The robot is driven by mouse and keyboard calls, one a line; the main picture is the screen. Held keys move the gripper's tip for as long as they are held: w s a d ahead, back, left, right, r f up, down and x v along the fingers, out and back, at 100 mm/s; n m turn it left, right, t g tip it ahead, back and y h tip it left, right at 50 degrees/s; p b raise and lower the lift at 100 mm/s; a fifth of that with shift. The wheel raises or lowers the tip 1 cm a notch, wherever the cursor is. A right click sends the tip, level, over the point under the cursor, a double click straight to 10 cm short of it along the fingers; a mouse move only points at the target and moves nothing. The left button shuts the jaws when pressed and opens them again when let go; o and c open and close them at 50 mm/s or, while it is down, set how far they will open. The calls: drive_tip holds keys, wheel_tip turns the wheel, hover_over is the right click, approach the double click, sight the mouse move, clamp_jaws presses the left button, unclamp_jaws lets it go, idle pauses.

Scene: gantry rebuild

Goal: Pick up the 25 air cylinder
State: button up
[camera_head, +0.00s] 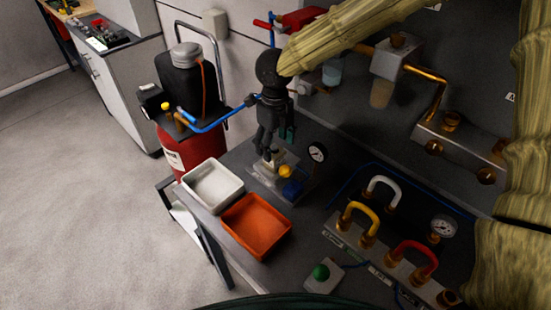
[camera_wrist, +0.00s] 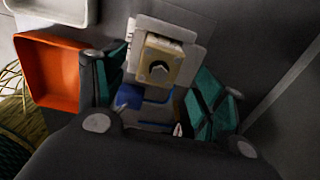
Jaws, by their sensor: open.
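My gripper (camera_head: 266,148) points down over a small pale fixture (camera_head: 268,178) on the dark bench. It also shows in the wrist view (camera_wrist: 160,85), open, with teal finger pads on both sides of a beige block (camera_wrist: 160,62) with a dark round hole. A blue part (camera_wrist: 152,104) lies just below the block in that view. In the head view a blue part (camera_head: 292,188) and a yellow part (camera_head: 285,171) sit at the fixture's right side. No readable label marks the 25 air cylinder, and I cannot tell which part it is. Contact with the pads is unclear.
A white tray (camera_head: 213,203) and an orange tray (camera_head: 233,213) stand left of and in front of the fixture. A gauge (camera_head: 318,152) stands close right. Coloured pipe handles (camera_head: 361,213) and a green button (camera_head: 321,272) are at the front right. A red tank (camera_head: 190,149) stands behind left.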

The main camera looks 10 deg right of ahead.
drive_tip(key=f, duration=0.1)
drive_tip(key=f+p, duration=0.1)
drive_tip(key=f, duration=0.1)
drive_tip(key=shift+w+f, duration=0.3)
drive_tip(key=shift+w, duration=0.05)
drive_tip(key=shift+s+f, duration=0.1)
drive_tip(key=shift+s, duration=0.6)
drive_tip(key=shift+w+a+f, duration=0.1)
drive_tip(key=shift+w, duration=0.2)
drive_tip(key=shift+w+f, duration=0.2)
drive_tip(key=shift+w, duration=0.1)
drive_tip(key=shift+c, duration=1.2)
drive_tip(key=c, duration=0.4)
drive_tip(key=shift+s+r, duration=0.25)
drive_tip(key=shift+s, duration=0.05)
drive_tip(key=c, duration=0.6)
clamp_jaws()
drive_tip(key=shift+w, duration=0.2)
